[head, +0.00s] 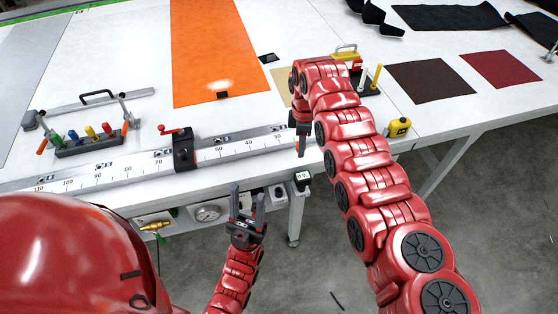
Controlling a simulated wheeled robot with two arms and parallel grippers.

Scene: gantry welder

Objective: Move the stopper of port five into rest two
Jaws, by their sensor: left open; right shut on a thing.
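A dark rack (90,147) with several coloured stoppers, green, blue, yellow and red, stands on the left of the table. I cannot read port or rest numbers, so I cannot tell which is port five or rest two. My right gripper (301,150) points down over the table's front edge, at the right end of the ruler. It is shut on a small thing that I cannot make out. My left gripper (248,196) is open and empty, pointing up in front of the table edge.
A long ruler (105,171) with a red-handled clamp (182,148) runs along the front edge. Below the edge are a gauge (207,213) and a brass fitting (153,227). A dark block with white and yellow pegs (376,76) stands behind my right arm. An orange sheet (215,50) lies mid-table.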

